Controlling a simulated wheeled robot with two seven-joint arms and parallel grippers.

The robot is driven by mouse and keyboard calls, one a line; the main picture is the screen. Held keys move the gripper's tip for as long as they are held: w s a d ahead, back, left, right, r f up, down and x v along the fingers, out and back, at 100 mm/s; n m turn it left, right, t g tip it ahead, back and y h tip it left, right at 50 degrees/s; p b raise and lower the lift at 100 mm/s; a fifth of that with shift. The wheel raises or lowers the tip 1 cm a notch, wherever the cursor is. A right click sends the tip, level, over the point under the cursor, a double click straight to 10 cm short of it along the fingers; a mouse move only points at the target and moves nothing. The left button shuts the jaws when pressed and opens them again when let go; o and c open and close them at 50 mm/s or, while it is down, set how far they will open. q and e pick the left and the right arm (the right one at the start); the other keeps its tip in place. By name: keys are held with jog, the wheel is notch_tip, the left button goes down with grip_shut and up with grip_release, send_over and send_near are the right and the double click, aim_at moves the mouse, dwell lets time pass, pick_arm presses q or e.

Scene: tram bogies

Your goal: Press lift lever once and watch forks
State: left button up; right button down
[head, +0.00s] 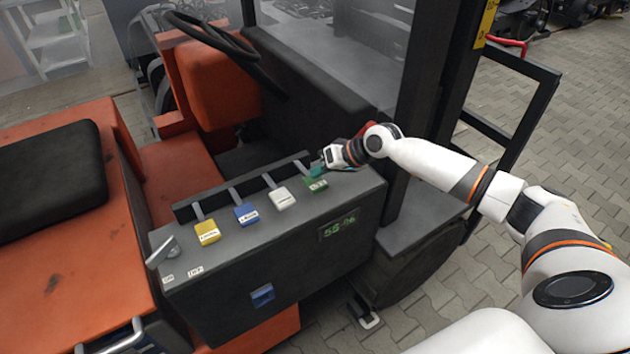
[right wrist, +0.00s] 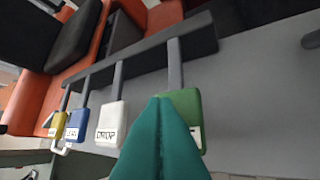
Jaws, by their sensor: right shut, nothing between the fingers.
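A row of levers stands on the grey console: yellow (head: 207,232), blue (head: 246,214), white (head: 281,199) and green (head: 316,186). The labels are too small to read surely, so I cannot tell which is the lift lever. My right gripper (head: 318,169) is shut and empty at the green lever. In the right wrist view its teal fingers (right wrist: 163,112) overlap the green handle (right wrist: 186,100); I cannot tell whether they touch. The white handle (right wrist: 110,124) is just left of them. The forks are not in view. My left gripper is not in view.
The console (head: 225,285) has a small green-lit display (head: 340,226) and a silver key-like handle (head: 163,251). A black steering wheel (head: 215,38) is behind it. A dark upright post (head: 428,100) stands close to my right arm.

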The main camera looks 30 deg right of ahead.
aim_at(319, 182)
jog(key=shift+f, duration=0.45)
jog(key=shift+f+b, duration=0.85)
jog(key=shift+f, duration=0.65)
dwell(1.4)
jog(key=shift+r, duration=0.1)
jog(key=shift+r+p, duration=1.9)
notch_tip(319, 182, up, 5)
jog(key=p, duration=0.4)
